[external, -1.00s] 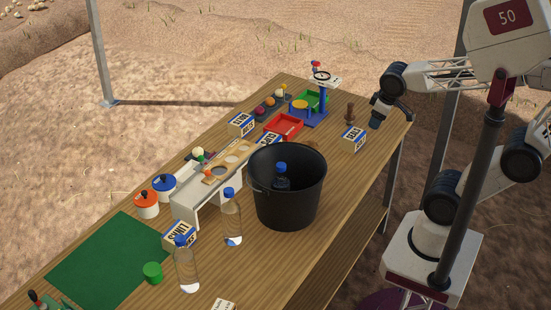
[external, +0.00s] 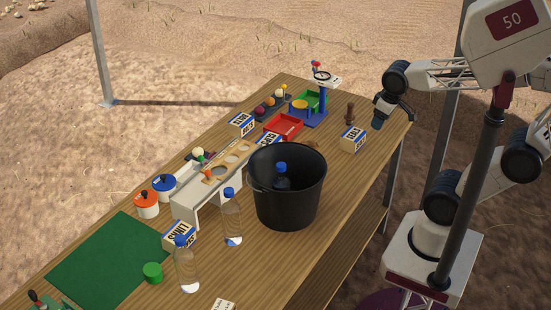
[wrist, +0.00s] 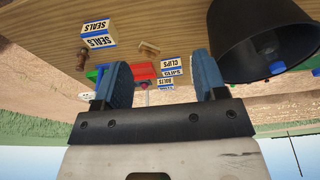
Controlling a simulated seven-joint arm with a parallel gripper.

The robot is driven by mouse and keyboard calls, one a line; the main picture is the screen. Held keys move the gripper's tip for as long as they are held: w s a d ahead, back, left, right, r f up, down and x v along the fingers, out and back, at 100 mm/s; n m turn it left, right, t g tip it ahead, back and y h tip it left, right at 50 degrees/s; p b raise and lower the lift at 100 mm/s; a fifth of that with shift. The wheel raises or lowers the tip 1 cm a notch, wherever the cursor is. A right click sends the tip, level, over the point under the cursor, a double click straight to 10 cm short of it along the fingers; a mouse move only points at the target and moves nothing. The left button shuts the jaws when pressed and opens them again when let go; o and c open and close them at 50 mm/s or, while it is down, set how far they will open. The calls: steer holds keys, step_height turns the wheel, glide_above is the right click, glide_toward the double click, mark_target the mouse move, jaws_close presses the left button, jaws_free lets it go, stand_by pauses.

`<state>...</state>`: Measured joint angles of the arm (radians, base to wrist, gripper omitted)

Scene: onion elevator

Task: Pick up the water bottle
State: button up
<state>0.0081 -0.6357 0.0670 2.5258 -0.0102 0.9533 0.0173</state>
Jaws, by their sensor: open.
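A clear water bottle (external: 231,220) with a blue cap stands upright on the table, just left of the black bucket (external: 306,205). A second clear bottle (external: 187,268) with a blue cap stands nearer the front. A third blue-capped bottle (external: 282,180) is inside the bucket, its lower part hidden by the wall. My gripper (external: 381,118) is over the table's far right end, well away from all the bottles. In the wrist view, my gripper (wrist: 164,75) has its blue fingers apart with nothing held. The bucket (wrist: 240,40) also shows there, with a blue cap (wrist: 277,68) at its mouth.
A seals box (external: 352,140) and a brown-handled item (external: 349,114) stand near my gripper. Red tray (external: 284,125), blue stand (external: 322,105) and several labelled boxes line the back. A white rack (external: 200,200) stands behind the bottles. A green mat (external: 110,260) lies clear at left.

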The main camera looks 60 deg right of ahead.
steer(key=w+v, duration=0.1)
steer(key=v, duration=0.3)
steer(key=w+a+r+n+t+y, duration=0.2)
steer(key=w+a+n+t+y, duration=0.25)
steer(key=w+a, duration=1.6)
steer(key=w+a+f+n+t+y, duration=0.1)
steer(key=w+a+n+t+y, duration=0.25)
steer(key=a, duration=1.85)
step_height(320, 180, down, 15)
steer(key=w+m, duration=0.1)
steer(key=shift+w+r+t+h, duration=0.15)
steer(key=shift+w+t+h, duration=0.15)
steer(key=shift+w, duration=0.1)
steer(key=shift+x, duration=1.3)
